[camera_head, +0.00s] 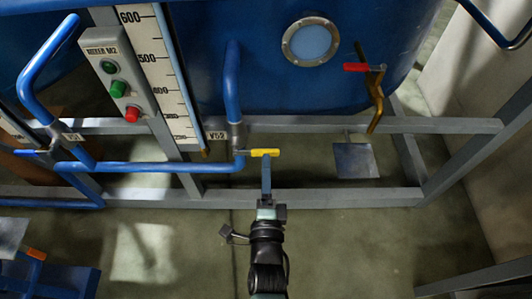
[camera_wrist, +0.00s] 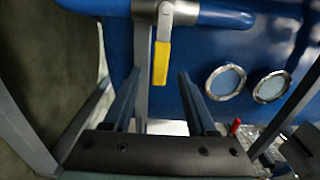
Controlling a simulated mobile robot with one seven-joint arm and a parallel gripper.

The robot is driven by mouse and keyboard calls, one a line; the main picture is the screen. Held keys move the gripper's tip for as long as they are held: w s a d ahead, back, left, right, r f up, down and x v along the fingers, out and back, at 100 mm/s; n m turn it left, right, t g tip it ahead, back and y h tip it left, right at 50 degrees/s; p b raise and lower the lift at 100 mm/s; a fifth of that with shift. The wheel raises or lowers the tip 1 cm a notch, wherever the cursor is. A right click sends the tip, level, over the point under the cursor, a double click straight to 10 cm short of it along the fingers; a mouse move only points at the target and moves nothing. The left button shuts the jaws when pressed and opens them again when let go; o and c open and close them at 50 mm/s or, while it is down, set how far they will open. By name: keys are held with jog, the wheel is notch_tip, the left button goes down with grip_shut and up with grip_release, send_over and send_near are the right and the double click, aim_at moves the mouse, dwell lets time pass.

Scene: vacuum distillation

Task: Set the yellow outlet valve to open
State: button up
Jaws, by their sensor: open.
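The yellow valve handle (camera_head: 264,152) sticks out to the right from its grey fitting on the blue pipe by the "V52" label, crosswise to the vertical pipe piece. In the wrist view the yellow handle (camera_wrist: 161,63) extends from a metal fitting (camera_wrist: 166,20) on the blue pipe. My gripper (camera_head: 266,165) is just below the handle in the head view. In the wrist view my gripper (camera_wrist: 158,75) has its two fingers apart, with the handle's end showing between the fingertips. No contact with the handle is visible, and the exact depth gap is unclear.
A blue pipe (camera_head: 150,167) runs left from the valve. A grey frame beam (camera_head: 330,126) crosses behind it, below the blue tank (camera_head: 300,85). A red-handled valve (camera_head: 357,67) is at right. The "MIXER M2" button panel (camera_head: 118,75) is at left. Open floor (camera_head: 345,235) lies right of my arm.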

aim_at(256, 153)
jog(key=shift+w+b, duration=0.9)
jog(key=shift+w, duration=1.8)
grip_shut()
